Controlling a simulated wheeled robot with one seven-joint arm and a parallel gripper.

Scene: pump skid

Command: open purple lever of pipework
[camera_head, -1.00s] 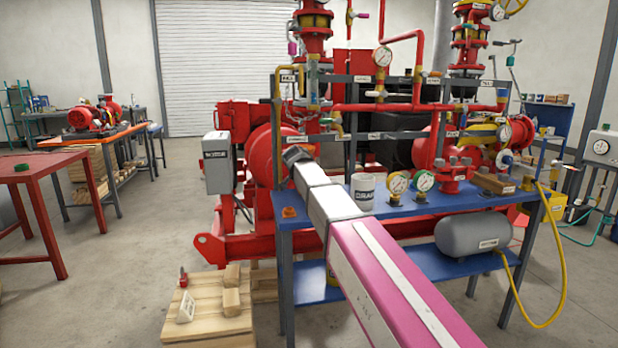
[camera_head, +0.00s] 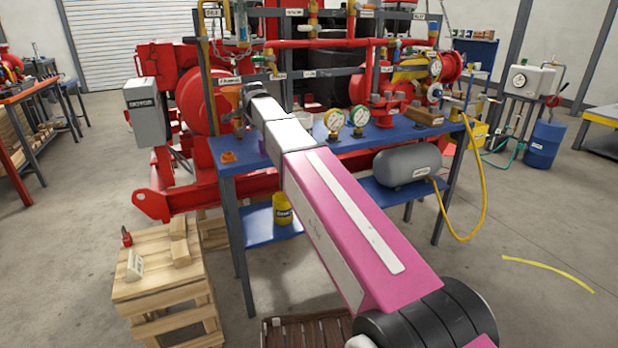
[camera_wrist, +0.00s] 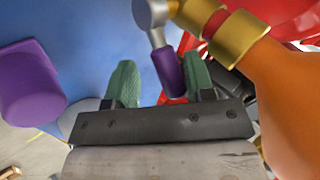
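The purple lever (camera_wrist: 169,72) shows in the wrist view as a purple grip on a short grey metal stem. It hangs from a valve with brass collars (camera_wrist: 240,38). My gripper (camera_wrist: 160,80) has two green fingers and is open. The purple grip lies between the fingers, close to the right one; I cannot tell if they touch. The left finger stands clear of it. In the head view my arm reaches over the blue bench to the pipework, and its far end hides the fingers and the lever.
A purple cup-like object (camera_wrist: 28,82) is at the left of the wrist view. A thick orange pipe (camera_wrist: 285,95) runs close on the right. In the head view the blue bench (camera_head: 228,168) carries gauges (camera_head: 334,120); a wooden crate (camera_head: 160,290) stands at lower left.

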